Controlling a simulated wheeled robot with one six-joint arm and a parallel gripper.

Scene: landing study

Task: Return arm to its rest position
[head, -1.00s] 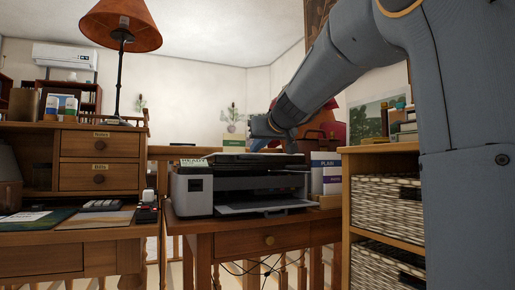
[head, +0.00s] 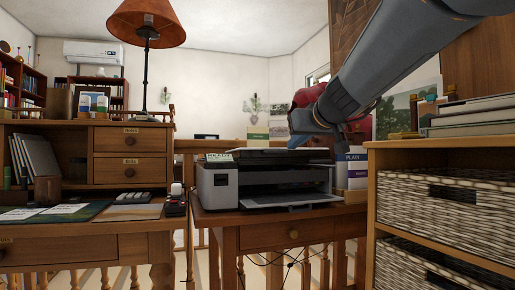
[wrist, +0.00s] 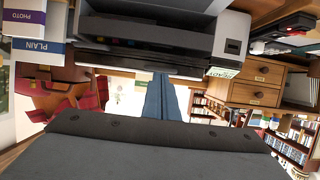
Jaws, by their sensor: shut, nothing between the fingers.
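My arm comes in from the upper right of the head view.
A wicker-basket shelf (head: 440,150) stands close at the right. A "PLAIN" paper box (head: 351,170) is beside the printer. A desk with drawers (head: 130,155) and an orange lamp (head: 146,22) are at the left. A red bag-like thing is behind my arm.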

